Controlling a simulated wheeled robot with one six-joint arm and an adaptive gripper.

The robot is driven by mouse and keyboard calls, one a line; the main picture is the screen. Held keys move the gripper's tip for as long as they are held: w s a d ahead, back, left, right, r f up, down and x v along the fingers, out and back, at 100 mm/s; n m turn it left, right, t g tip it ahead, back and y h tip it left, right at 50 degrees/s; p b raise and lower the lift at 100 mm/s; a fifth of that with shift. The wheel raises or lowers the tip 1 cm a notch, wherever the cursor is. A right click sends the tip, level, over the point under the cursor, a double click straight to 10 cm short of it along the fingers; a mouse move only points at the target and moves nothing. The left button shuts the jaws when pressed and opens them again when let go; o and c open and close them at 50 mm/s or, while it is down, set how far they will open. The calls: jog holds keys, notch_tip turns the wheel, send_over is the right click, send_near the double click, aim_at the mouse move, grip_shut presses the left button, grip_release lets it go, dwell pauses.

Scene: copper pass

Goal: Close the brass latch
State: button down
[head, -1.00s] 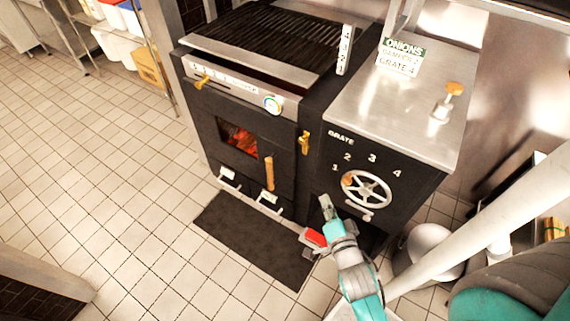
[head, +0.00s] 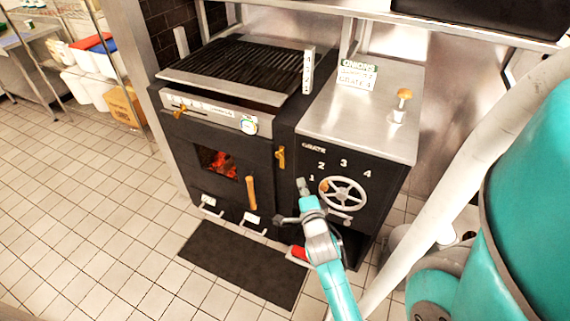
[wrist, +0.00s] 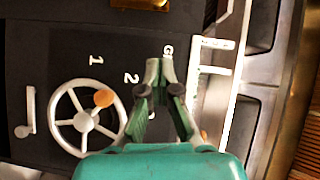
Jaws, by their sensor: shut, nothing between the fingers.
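The brass latch (head: 281,157) is at the right edge of the black oven door (head: 190,155), left of the grate panel. In the head view it looks upright; I cannot tell if it is engaged. A brass piece, apparently the latch (wrist: 145,4), shows cut off at the wrist view's top edge. My gripper (head: 302,184) is in front of the dark panel, below and right of the latch, apart from it in the picture. In the wrist view my gripper (wrist: 160,64) has its fingertips together with nothing between them.
The spoked handwheel (head: 343,194) is close right of my gripper. A wooden door handle (head: 251,192) stands out to the left. A red pedal (head: 298,253) is low by the dark floor mat (head: 240,265). The steel counter (head: 360,130) is above the panel.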

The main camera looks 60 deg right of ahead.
send_near(282, 152)
jog(key=s+d, duration=0.2)
jog(key=d, duration=0.1)
jog(key=shift+w+d+f, duration=0.1)
jog(key=shift+w+d, duration=0.1)
jog(key=shift+w, duration=0.6)
jog(key=shift+w+d+f, duration=0.1)
jog(key=shift+w+d, duration=0.1)
jog(key=shift+w, duration=0.65)
jog(key=shift+w+d+f, duration=0.1)
jog(key=shift+w+d, duration=0.1)
jog(key=shift+w, duration=0.6)
jog(key=shift+w+r+n, duration=0.1)
jog(key=shift+w+n, duration=0.1)
jog(key=shift+n, duration=0.1)
